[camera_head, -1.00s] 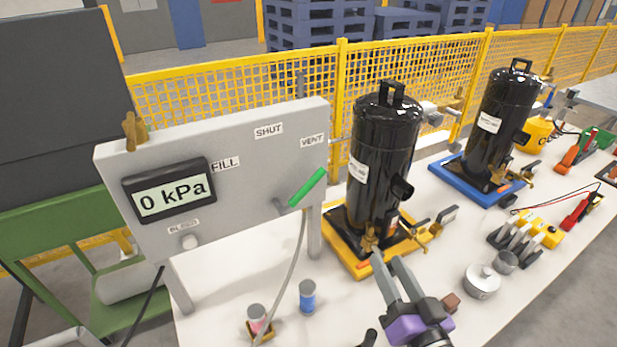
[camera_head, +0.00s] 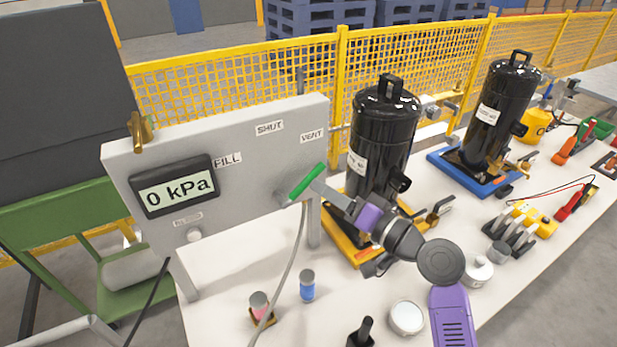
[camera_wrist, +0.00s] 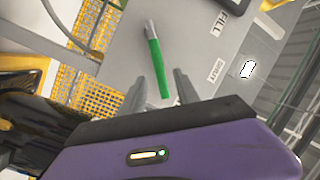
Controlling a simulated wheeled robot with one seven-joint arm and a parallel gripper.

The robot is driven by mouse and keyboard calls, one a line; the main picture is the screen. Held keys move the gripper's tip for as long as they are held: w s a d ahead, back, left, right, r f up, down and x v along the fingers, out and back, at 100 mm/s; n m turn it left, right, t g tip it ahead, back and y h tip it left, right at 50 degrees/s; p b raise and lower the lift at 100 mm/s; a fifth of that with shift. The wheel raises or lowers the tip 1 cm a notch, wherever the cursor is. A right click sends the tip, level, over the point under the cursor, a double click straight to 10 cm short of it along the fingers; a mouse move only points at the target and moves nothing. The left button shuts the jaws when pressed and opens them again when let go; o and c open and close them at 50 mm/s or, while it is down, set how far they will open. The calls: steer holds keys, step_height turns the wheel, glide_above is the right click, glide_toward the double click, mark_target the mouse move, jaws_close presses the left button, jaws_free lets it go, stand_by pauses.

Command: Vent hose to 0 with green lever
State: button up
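The grey panel (camera_head: 240,185) has a display (camera_head: 178,187) reading 0 kPa and labels FILL, SHUT and VENT (camera_head: 312,135). The green lever (camera_head: 307,181) on its right side slants up and right, its free end below the VENT label. The green lever also shows in the wrist view (camera_wrist: 158,68). My gripper (camera_head: 322,190) is at the lever's free end. In the wrist view its two fingers are apart, one on each side of the green handle's end (camera_wrist: 160,88). A grey hose (camera_head: 291,265) hangs below the lever.
A black compressor (camera_head: 383,140) on a yellow tray stands close behind my gripper. A second black compressor (camera_head: 500,110) stands on a blue tray (camera_head: 455,173) farther right.

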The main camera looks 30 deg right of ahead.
mark_target(309, 180)
steer(key=p+x, duration=0.1)
steer(key=x, duration=0.4)
steer(key=shift+w+a, duration=0.1)
steer(key=shift+w, duration=0.2)
steer(key=shift+c, duration=0.5)
jaws_close()
stand_by(0.7)
